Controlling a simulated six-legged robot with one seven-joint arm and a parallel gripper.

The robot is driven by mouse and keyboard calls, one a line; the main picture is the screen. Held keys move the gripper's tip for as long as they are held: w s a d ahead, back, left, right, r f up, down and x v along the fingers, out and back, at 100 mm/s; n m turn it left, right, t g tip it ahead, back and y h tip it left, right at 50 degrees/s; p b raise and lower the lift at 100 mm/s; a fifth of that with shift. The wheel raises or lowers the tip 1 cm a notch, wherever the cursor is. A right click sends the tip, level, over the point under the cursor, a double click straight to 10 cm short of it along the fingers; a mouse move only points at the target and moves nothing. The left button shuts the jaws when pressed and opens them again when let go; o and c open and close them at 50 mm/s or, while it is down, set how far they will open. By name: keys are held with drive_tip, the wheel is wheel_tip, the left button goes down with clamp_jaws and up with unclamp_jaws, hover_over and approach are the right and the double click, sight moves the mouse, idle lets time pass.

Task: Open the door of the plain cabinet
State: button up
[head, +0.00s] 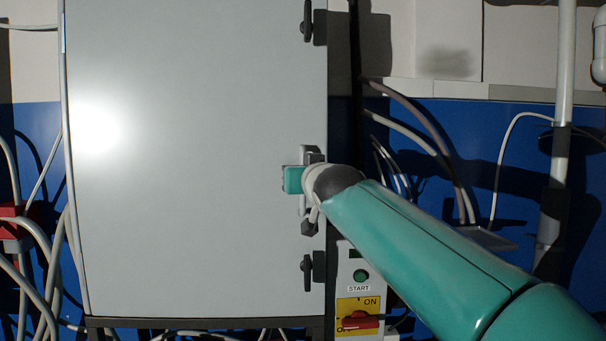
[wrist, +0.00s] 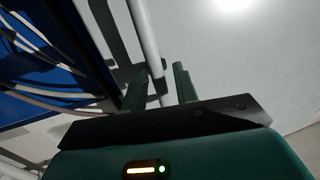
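The plain cabinet (head: 190,200) is a tall light grey box whose flat door fills the left half of the head view. The door looks closed. A pale upright bar handle is at the door's right edge; it also shows in the wrist view as a light bar handle (wrist: 147,40). My gripper (head: 298,180) is at this handle and hides much of it. In the wrist view, my gripper (wrist: 162,84) has its two green fingers apart, with the bar running between them and a gap beside the right finger. Whether a finger touches the bar is unclear.
Black latches (head: 307,272) sit above and below the handle at the door edge. A control box with a START button and a red switch (head: 360,320) is at lower right. Cables (head: 410,120) and a vertical pipe (head: 563,70) are right of the cabinet.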

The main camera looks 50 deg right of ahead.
clamp_jaws()
